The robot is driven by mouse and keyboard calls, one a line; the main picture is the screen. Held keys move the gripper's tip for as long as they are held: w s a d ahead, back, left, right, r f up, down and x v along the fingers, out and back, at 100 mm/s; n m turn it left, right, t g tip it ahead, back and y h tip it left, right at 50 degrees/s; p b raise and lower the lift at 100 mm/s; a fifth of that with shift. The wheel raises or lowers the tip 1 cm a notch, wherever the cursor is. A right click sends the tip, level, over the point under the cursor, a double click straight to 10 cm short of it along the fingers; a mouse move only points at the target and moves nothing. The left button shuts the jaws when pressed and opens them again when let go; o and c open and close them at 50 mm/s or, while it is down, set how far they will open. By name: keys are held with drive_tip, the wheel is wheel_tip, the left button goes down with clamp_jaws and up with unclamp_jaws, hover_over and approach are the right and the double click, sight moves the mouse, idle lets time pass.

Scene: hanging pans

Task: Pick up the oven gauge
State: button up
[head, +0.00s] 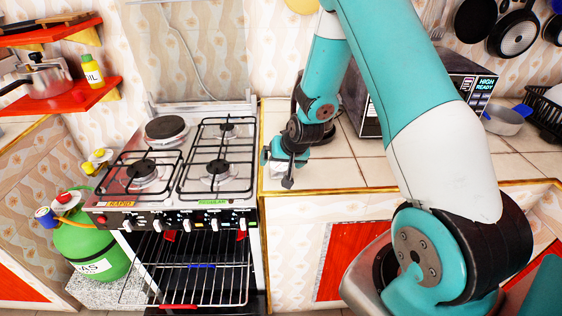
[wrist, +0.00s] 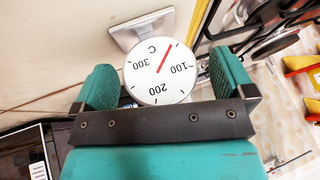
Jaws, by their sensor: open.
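The oven gauge (wrist: 160,72) shows in the wrist view as a round white dial with a red needle and the marks 100, 200, 300 and C. A square metal plate (wrist: 140,30) shows beyond the dial, perhaps its base. My gripper (wrist: 163,66) is open, with one teal finger on each side of the dial. I cannot tell whether either finger touches it. In the head view my gripper (head: 277,168) is low over the tiled counter (head: 340,165), just right of the stove. A small white and grey shape lies between its fingers, too small to make out.
The gas stove (head: 190,165) with its open oven (head: 195,265) stands left of my gripper. A microwave (head: 470,85) is behind my arm. A grey pan (head: 505,118) and a black rack (head: 545,110) are at the right. Tiles right of my gripper are clear.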

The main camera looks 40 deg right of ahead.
drive_tip(key=shift+w+f, duration=0.2)
drive_tip(key=shift+f, duration=0.2)
drive_tip(key=shift+c, duration=0.2)
drive_tip(key=c, duration=1)
drive_tip(key=shift+r, duration=0.1)
